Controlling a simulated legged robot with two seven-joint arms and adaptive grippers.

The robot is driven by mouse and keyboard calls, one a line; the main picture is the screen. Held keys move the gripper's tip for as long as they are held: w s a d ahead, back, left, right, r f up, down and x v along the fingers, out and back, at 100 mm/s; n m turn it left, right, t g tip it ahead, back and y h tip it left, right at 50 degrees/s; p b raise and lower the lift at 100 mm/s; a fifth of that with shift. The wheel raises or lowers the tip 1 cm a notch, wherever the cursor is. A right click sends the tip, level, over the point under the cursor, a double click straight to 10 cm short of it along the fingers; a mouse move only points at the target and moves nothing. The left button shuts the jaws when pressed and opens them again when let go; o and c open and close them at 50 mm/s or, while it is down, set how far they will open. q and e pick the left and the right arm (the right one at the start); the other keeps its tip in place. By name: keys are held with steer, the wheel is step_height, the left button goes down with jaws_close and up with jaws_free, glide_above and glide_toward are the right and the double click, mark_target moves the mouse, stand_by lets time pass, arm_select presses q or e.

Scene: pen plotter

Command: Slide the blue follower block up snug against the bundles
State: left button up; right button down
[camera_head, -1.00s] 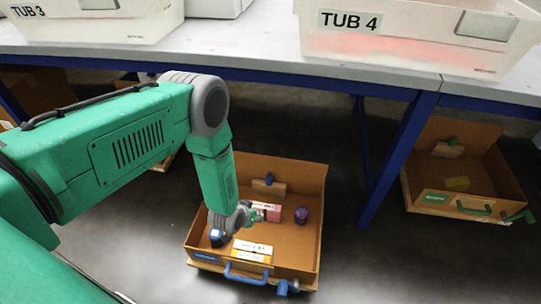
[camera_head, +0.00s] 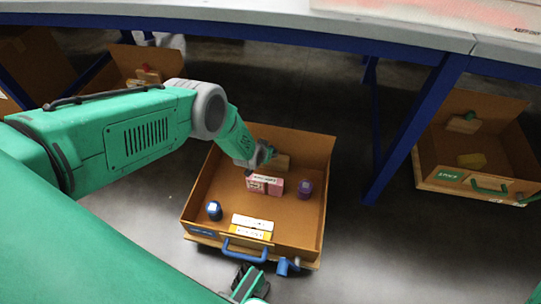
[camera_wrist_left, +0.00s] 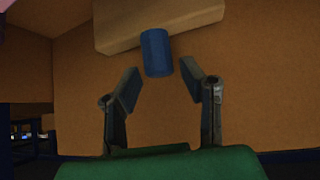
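The follower block is a tan wooden block (camera_head: 282,162) near the back of the cardboard-brown drawer (camera_head: 225,185). It fills the top of the left wrist view (camera_wrist_left: 165,20), with its blue knob (camera_wrist_left: 156,52) pointing toward me. My left gripper (camera_head: 262,157) is open at the block, its fingertips (camera_wrist_left: 163,76) either side of and just short of the knob, not visibly touching it. In front of the block are a pink-and-white bundle (camera_head: 265,185), a purple bundle (camera_head: 305,188), a dark blue bundle (camera_head: 214,210) and a white-and-yellow bundle (camera_head: 252,227). My right gripper (camera_head: 250,276) is below the drawer front, fingers unclear.
The drawer has a blue front handle (camera_head: 245,252) and a blue fitting (camera_head: 287,266). A green-handled drawer (camera_head: 440,178) stands right, another brown drawer (camera_head: 120,62) back left. A blue table leg (camera_head: 400,140) rises right of the drawer.

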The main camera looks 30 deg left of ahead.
arm_select(q)
steer(key=shift+b+x, duration=0.55)
steer(key=shift+x, duration=0.45)
steer(key=shift+w+d+f, duration=0.1)
steer(key=shift+w+f, duration=0.05)
steer(key=shift+w, duration=0.05)
jaws_close()
steer(key=s+d+p, duration=0.1)
steer(key=s+p, duration=0.1)
steer(key=s, duration=0.1)
steer(key=s+p, duration=0.2)
steer(key=s, duration=0.2)
steer(key=s+d+p, duration=0.1)
steer(key=s+p, duration=0.1)
steer(key=s, duration=0.2)
steer(key=shift+s+d+r, duration=0.1)
steer(key=shift+d+r, duration=0.1)
steer(key=shift+d, duration=0.2)
steer(key=s+d+p, duration=0.3)
steer(key=s, duration=0.9)
steer(key=shift+p, duration=0.4)
steer(key=shift+f, duration=0.15)
jaws_free()
